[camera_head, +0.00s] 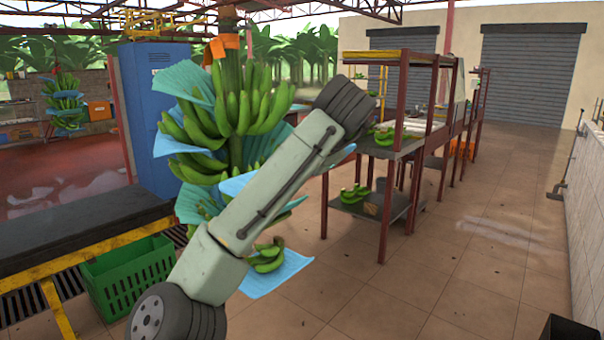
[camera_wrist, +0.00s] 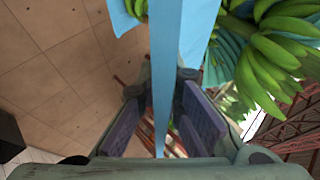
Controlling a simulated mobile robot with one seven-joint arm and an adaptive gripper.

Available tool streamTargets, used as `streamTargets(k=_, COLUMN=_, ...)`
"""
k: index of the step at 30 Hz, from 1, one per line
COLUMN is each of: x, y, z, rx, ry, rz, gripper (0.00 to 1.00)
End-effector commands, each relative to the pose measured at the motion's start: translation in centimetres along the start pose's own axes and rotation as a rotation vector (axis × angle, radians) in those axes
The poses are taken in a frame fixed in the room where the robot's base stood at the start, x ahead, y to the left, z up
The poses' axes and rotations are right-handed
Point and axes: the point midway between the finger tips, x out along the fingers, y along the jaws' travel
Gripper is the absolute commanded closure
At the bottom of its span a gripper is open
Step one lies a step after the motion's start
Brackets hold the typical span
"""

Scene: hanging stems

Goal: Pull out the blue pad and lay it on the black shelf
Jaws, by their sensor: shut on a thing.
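A large green banana stem (camera_head: 235,130) hangs in the middle of the head view, with several light-blue pads between its hands. In the wrist view, my gripper (camera_wrist: 161,86) is shut on a blue pad (camera_wrist: 166,50), seen nearly edge-on as a strip between the two dark finger pads. Green bananas (camera_wrist: 265,60) and more blue sheet are right beside it. In the head view my arm crosses in front of the stem and my gripper is hidden. A black-topped bench (camera_head: 80,225) with a yellow frame stands at the left; I cannot tell whether it is the black shelf.
A green crate (camera_head: 130,275) sits under the bench's right end. A red-post rack (camera_head: 385,205) with dark shelves and some bananas stands right of the stem. A blue cabinet (camera_head: 160,135) is behind the stem. A black object (camera_head: 570,330) shows at bottom right. Tiled floor (camera_head: 480,270) is open.

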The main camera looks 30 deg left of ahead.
Motion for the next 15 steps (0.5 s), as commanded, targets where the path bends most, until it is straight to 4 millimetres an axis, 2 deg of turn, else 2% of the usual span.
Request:
streamTargets(k=4, x=-0.2, y=0.1, z=-0.1, rx=0.001, ry=0.001, rz=-0.001, gripper=1.0)
streamTargets(k=15, x=-2.8, y=2.5, z=-1.1, rx=0.002, ry=0.001, rz=-0.003, gripper=1.0)
